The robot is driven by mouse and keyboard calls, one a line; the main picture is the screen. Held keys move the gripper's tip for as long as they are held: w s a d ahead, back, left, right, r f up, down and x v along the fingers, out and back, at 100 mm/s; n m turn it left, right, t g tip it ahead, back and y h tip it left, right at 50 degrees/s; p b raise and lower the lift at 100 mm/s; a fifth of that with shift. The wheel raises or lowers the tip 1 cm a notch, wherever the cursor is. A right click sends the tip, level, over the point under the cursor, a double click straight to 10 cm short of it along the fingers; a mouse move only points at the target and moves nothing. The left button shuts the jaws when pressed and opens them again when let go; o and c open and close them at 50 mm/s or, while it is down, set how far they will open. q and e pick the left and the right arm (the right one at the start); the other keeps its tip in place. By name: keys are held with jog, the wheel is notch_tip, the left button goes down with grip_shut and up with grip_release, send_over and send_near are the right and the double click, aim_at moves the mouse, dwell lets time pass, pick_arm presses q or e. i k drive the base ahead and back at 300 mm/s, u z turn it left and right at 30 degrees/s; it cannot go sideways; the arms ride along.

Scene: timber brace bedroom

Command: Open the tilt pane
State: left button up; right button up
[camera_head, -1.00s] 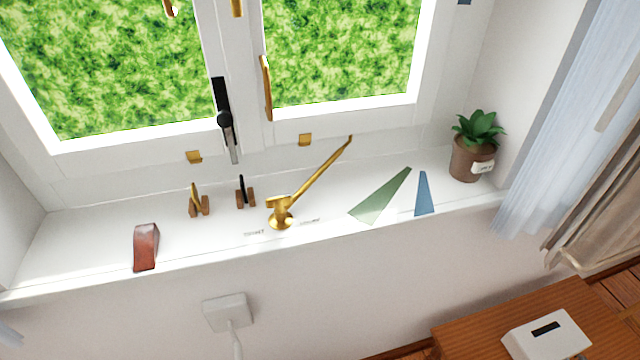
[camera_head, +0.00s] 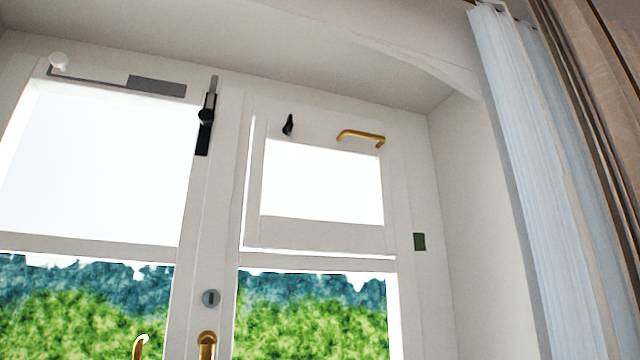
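The likely tilt pane (camera_head: 322,232) is the small framed pane at the upper right of the window. It sits in its frame, with a thin gap line along its left and bottom edges; I cannot tell if it is latched. A brass bar handle (camera_head: 360,136) is on its top rail at the right. A small black catch (camera_head: 288,125) is on the top rail at the left. Neither of my grippers shows in the head view.
A black bolt (camera_head: 206,116) is at the top of the central post. A round grey lock (camera_head: 211,298) and brass handles (camera_head: 207,342) are lower down. A grey arm closer (camera_head: 156,86) is at the upper left. A green plate (camera_head: 419,241) is on the right frame. A pale curtain (camera_head: 515,150) hangs at right.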

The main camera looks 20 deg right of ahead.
aim_at(264, 232)
jog(key=u, duration=1.55)
jog(key=k, duration=1)
jog(key=z, duration=1.05)
jog(key=i, duration=0.5)
